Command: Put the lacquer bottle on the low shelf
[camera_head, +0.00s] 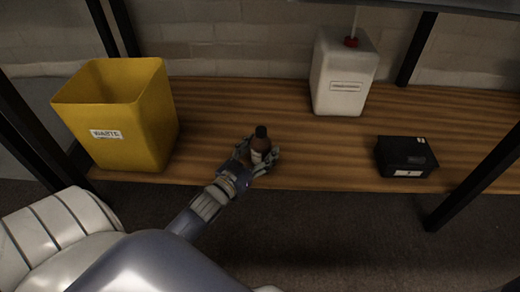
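The lacquer bottle (260,145) is small and brown with a black cap and a pale label. It stands upright at the front middle of the low wooden shelf (330,155). My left gripper (262,158) is around the bottle's lower part, with fingers on both sides of it. The gripper hides the bottle's base, so I cannot tell whether it touches the shelf or whether the fingers press on the bottle. My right gripper is not in view.
A yellow waste bin (140,120) stands to the left on the shelf. A white canister (343,75) with a red cap stands at the back right. A black box (405,156) sits at the front right. Dark shelf posts (480,180) frame the sides. Bare wood lies between these things.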

